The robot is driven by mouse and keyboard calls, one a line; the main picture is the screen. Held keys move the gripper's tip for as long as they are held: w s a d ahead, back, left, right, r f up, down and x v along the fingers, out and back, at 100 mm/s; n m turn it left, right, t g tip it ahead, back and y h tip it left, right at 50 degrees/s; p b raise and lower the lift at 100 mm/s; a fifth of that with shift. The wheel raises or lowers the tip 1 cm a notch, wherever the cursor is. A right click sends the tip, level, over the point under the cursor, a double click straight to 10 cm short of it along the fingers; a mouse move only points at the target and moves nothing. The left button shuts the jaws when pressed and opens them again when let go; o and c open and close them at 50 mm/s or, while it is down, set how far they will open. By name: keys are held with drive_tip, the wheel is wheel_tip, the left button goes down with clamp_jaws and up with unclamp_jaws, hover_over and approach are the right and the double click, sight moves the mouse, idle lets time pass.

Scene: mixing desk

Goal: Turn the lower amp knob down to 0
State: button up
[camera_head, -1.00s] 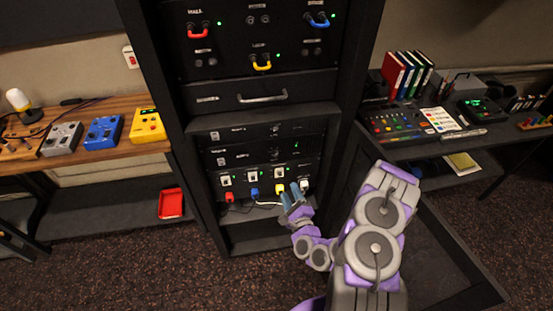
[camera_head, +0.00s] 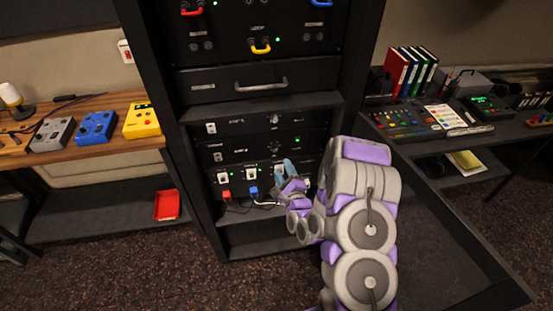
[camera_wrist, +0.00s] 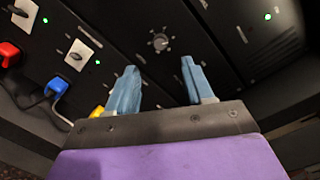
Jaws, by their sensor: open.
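The lower amp (camera_head: 237,154) is a black rack panel with a small dark knob (camera_head: 274,147) on its right half. In the wrist view the knob (camera_wrist: 159,42) shows with pale marks around it; its setting is too small to read. My gripper (camera_head: 286,170) is just below the knob in the head view. In the wrist view my gripper (camera_wrist: 158,72) is open and empty. Its two blue fingers point at the panel, with the knob beyond the gap between their tips and apart from them. The upper amp (camera_head: 237,128) has a similar knob (camera_head: 274,119).
Below the amps is a panel with white switches (camera_head: 222,177), a red plug (camera_head: 225,194), a blue plug (camera_head: 253,191) and loose cables. A drawer (camera_head: 225,88) is above. A desk with a mixer (camera_head: 405,122) stands right, a wooden bench (camera_head: 80,143) left.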

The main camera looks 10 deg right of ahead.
sight(275, 150)
drive_tip(key=w, duration=0.3)
drive_tip(key=w+b, duration=0.1)
drive_tip(key=w, duration=0.2)
drive_tip(key=w+a, duration=0.1)
drive_tip(key=w, duration=0.2)
drive_tip(key=shift+b, duration=0.4)
drive_tip(key=shift+c, duration=0.2)
clamp_jaws()
drive_tip(key=shift+n, duration=0.3)
